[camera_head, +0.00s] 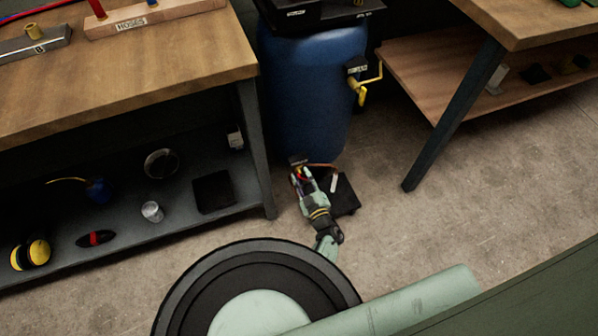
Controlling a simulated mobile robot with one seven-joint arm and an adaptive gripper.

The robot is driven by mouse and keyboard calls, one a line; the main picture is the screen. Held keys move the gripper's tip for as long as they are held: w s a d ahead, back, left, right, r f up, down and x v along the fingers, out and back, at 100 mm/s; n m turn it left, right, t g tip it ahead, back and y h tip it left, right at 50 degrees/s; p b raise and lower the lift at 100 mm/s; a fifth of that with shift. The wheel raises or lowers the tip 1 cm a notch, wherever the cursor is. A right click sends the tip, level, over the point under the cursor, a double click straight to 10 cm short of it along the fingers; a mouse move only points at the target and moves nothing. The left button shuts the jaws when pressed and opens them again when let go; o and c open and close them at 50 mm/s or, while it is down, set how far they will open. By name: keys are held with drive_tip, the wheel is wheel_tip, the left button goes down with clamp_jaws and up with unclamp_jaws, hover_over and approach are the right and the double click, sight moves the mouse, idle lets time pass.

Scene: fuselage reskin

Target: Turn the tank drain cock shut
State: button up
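The blue tank (307,95) stands upright on the floor between two benches. A small dark label plate (298,160) sits low on its front. My gripper (301,174) reaches to the foot of the tank, just below this plate. Small red and yellow parts show at the fingertips; they may belong to the drain cock, but its shape and handle angle are hidden. I cannot tell whether the fingers touch or enclose anything. A thin brownish tube (323,165) runs right from the fingertips.
A yellow cranked handle (364,88) sticks out from the tank's right side, below a label. A black flat item (345,195) lies right of my gripper. The left bench (150,60) and its loaded lower shelf flank the tank. Open floor (470,190) lies to the right.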

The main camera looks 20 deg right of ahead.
drive_tip(key=shift+c, duration=0.3)
clamp_jaws()
idle(0.3)
